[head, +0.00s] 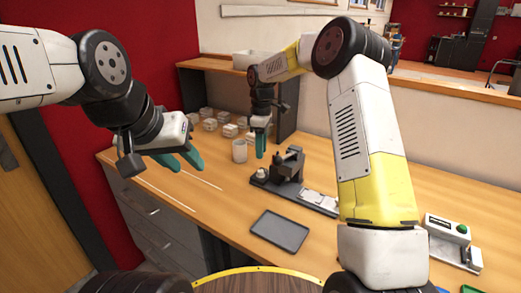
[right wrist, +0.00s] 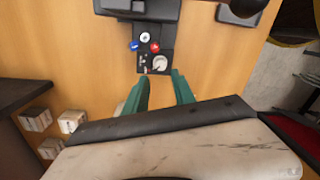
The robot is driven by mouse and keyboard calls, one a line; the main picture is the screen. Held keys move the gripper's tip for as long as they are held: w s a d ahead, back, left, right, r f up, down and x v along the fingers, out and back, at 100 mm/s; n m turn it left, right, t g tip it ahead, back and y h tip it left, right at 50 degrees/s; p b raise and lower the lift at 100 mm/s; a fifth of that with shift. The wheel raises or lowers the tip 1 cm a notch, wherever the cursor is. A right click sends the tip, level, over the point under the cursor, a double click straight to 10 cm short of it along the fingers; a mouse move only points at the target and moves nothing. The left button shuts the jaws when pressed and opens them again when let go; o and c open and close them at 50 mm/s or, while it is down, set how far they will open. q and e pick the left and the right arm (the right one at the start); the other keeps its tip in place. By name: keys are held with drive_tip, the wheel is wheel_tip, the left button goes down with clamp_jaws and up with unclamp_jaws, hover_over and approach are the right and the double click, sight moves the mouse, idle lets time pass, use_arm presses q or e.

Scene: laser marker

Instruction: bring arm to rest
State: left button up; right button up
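My left gripper (head: 188,165) hangs over the left part of the wooden table, with its two teal fingers apart and nothing between them. My right arm reaches across the head view to the back of the table. My right gripper (head: 261,152) points down there, behind and left of the dark laser marker (head: 288,168). In the right wrist view its teal fingers (right wrist: 158,82) are apart and empty. Beyond them lies the marker's dark panel (right wrist: 155,55) with blue, white and red buttons and a round knob. Contact with the panel cannot be told.
A grey tray (head: 280,231) lies near the table's front edge. A white cup (head: 239,151) and several small boxes (head: 229,130) stand at the back left, by a wooden shelf (head: 205,63). A device with a green button (head: 462,229) is at the right. The front-left tabletop is mostly clear.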

drive_tip(key=shift+r, duration=0.1)
drive_tip(key=s+d+r+m+t, duration=0.2)
drive_tip(key=s+d+r+m, duration=0.15)
drive_tip(key=s+r, duration=0.35)
drive_tip(key=s+d+r+m+t, duration=0.1)
drive_tip(key=s+d+r+m, duration=0.1)
drive_tip(key=s+d+r, duration=0.35)
drive_tip(key=s+d+r+m+t+y, duration=0.1)
drive_tip(key=s+m, duration=0.3)
drive_tip(key=s, duration=0.6)
drive_tip(key=s+d+r+m+t+y, duration=0.1)
drive_tip(key=s+m, duration=0.4)
drive_tip(key=s, duration=0.5)
drive_tip(key=shift+s+d+r+t, duration=0.35)
drive_tip(key=shift+d+r+t, duration=0.55)
drive_tip(key=shift+d, duration=0.15)
